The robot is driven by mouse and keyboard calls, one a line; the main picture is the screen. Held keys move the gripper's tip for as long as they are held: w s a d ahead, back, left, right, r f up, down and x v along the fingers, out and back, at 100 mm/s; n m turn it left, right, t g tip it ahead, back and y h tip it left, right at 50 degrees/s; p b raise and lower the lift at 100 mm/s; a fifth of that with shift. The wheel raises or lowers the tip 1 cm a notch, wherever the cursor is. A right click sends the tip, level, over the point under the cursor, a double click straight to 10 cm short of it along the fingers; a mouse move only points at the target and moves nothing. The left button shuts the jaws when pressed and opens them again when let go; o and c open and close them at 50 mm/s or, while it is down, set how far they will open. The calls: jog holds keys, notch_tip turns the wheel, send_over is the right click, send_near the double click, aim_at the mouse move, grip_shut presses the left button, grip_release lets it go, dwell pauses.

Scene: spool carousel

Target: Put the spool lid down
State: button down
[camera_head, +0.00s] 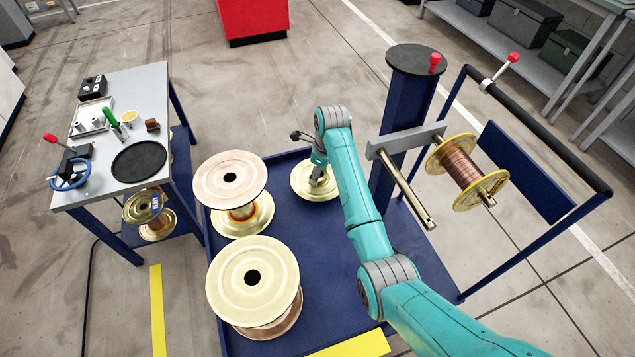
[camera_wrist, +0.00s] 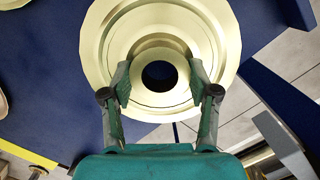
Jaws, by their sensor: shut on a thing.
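The spool lid (camera_head: 301,180) is a pale gold disc at the far part of the blue deck (camera_head: 330,230). My gripper (camera_head: 318,176) is over it and hides part of it. In the wrist view the lid (camera_wrist: 105,38) lies flat across the picture, with a raised ring and a dark centre hole. The two fingers of my gripper (camera_wrist: 160,82) are shut on the raised ring, one on each side of the hole. I cannot tell whether the lid touches the deck or hangs just above it.
Two upright spools stand left on the deck, one with a pinkish top (camera_head: 215,176) and one gold (camera_head: 230,285). A copper-wound spool (camera_head: 463,168) hangs on a bar at right, beside a blue post (camera_head: 397,125). A side table (camera_head: 90,178) holds tools and a black round pad (camera_head: 139,160).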

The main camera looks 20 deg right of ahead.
aim_at(324, 176)
jog(key=shift+f, duration=1.95)
jog(key=shift+f, duration=0.1)
jog(key=shift+c, duration=1.4)
grip_release()
jog(key=r, duration=0.4)
jog(key=s+d+r, duration=0.1)
jog(key=r, duration=0.7)
jog(key=shift+s+d, duration=0.15)
jog(key=shift+d, duration=0.05)
